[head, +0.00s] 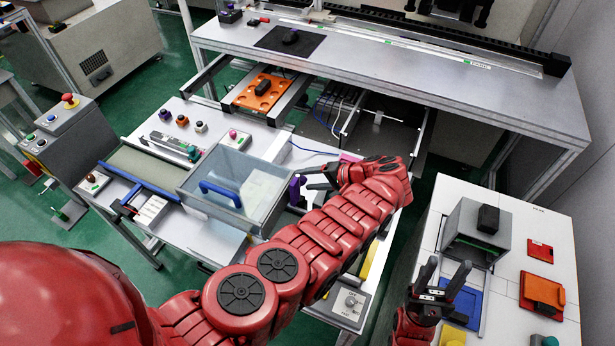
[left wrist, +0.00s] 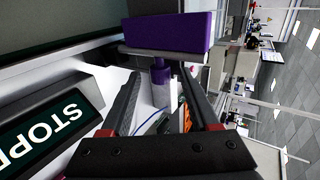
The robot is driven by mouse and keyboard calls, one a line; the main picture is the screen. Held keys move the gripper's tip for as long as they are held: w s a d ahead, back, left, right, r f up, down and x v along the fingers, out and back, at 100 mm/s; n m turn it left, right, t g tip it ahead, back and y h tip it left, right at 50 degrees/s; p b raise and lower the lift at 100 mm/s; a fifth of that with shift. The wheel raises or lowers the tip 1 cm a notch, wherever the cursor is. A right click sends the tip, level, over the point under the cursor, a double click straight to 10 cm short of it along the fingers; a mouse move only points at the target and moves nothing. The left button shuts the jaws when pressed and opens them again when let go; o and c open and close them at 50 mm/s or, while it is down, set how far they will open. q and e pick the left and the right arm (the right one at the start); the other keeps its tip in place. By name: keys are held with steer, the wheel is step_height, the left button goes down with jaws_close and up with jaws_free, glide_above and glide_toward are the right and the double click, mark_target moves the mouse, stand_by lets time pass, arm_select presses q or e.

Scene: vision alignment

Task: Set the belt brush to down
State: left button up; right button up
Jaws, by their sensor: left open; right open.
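My left gripper (head: 318,178) is open at the right side of the clear-lidded box on the middle bench. Beside its fingertips is a small purple part (head: 295,190), possibly the belt brush. In the left wrist view a purple block (left wrist: 168,35) sits on a grey plate above a purple collar and pale post (left wrist: 161,85). The post shows between the open fingers (left wrist: 160,100); I cannot tell whether they touch it. My right gripper (head: 443,280) is open and empty over the right-hand bench. The belt (head: 150,168) lies left of the clear-lidded box.
The clear-lidded box (head: 235,185) has a blue handle (head: 220,192). An orange tray (head: 262,92) lies behind. A grey housing (head: 478,232) stands near my right gripper.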

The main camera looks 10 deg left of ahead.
arm_select(q)
jaws_close()
steer(key=shift+s, duration=0.1)
stand_by(1.2)
